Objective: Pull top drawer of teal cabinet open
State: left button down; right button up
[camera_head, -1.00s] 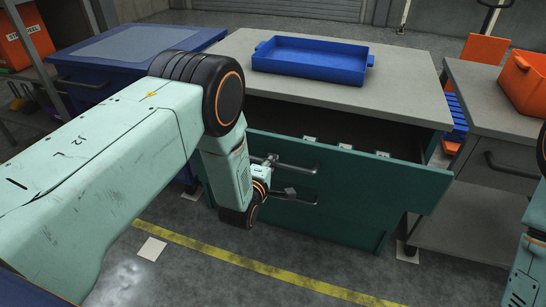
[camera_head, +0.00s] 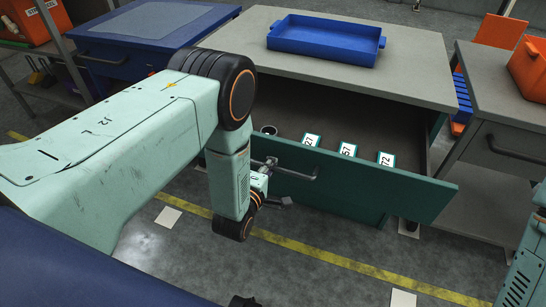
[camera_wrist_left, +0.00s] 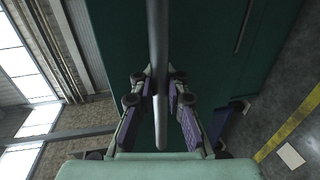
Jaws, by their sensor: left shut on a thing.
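The top drawer (camera_head: 400,187) of the teal cabinet stands well out from under the grey worktop, and its inside shows. Its front carries a dark bar handle (camera_head: 297,176). My left gripper (camera_head: 270,166) is at the left part of this handle, shut on it. In the left wrist view the handle (camera_wrist_left: 157,55) runs between the two fingers of the left gripper (camera_wrist_left: 160,95), in front of the teal drawer front. Inside the drawer are several numbered cards (camera_head: 346,149) and a small round item (camera_head: 269,130). My right gripper is not in view.
A blue tray (camera_head: 325,46) sits on the cabinet's worktop (camera_head: 415,83). A blue bench (camera_head: 140,58) stands to the left. A grey cabinet (camera_head: 500,118) with an orange bin (camera_head: 530,68) stands at the right. The floor in front is open, with a yellow line (camera_head: 350,264).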

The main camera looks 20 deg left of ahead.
pick_arm(q)
jog(key=shift+s+r, duration=0.2)
jog(key=shift+s, duration=0.05)
jog(key=c, duration=1.4)
grip_release()
jog(key=shift+f, duration=0.15)
jog(key=shift+o, duration=0.2)
jog(key=shift+s, duration=0.1)
jog(key=s+r, duration=0.2)
jog(key=s, duration=0.9)
jog(key=shift+s+a+r, duration=0.2)
jog(key=shift+s, duration=0.15)
